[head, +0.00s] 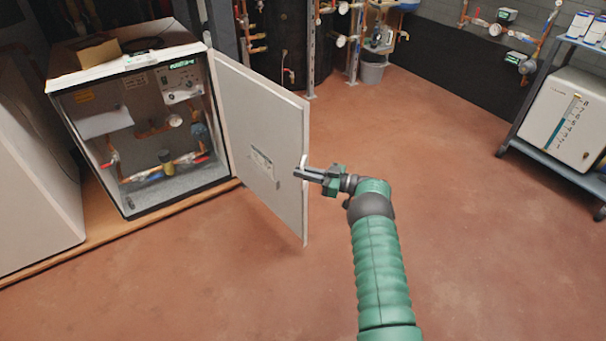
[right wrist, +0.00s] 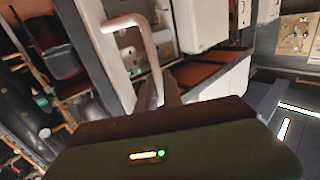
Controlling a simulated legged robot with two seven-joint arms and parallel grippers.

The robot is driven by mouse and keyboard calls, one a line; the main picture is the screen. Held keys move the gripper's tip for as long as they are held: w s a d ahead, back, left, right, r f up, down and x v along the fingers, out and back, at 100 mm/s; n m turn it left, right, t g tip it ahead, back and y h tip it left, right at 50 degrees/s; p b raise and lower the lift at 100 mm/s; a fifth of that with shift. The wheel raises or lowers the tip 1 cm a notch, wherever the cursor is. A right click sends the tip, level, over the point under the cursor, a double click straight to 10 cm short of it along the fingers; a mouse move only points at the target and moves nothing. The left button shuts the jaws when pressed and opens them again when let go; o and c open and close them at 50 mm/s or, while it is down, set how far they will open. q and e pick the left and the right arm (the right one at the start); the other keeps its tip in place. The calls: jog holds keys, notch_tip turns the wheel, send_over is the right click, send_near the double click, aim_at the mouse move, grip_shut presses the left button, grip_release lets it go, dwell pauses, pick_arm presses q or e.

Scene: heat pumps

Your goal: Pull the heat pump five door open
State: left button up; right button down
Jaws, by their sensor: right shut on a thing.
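The heat pump (head: 128,203) is a white box at the left with pipes and valves inside. Its door (head: 262,130) stands wide open, swung out to the right of the cabinet. The door handle (head: 303,162) shows as a small pale piece at the door's free edge. In the right wrist view the handle (right wrist: 128,22) is a pale bent bar. My right gripper (head: 302,174) is shut on the handle; its dark fingers (right wrist: 167,95) are around the bar's lower end in the wrist view. My left gripper is not in view.
Another white cabinet (head: 35,165) stands at the far left. A blue-grey cart (head: 555,165) with a white gauge box (head: 560,118) is at the right. A grey bin (head: 372,73) and pipework are at the back. The red floor (head: 450,180) between is clear.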

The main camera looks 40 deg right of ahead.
jog(key=shift+f, duration=0.1)
jog(key=c, duration=1.8)
grip_release()
jog(key=shift+w+f, duration=0.1)
jog(key=p+v, duration=0.4)
jog(key=v, duration=1.3)
jog(key=shift+f+p, duration=0.1)
jog(key=shift+p, duration=0.2)
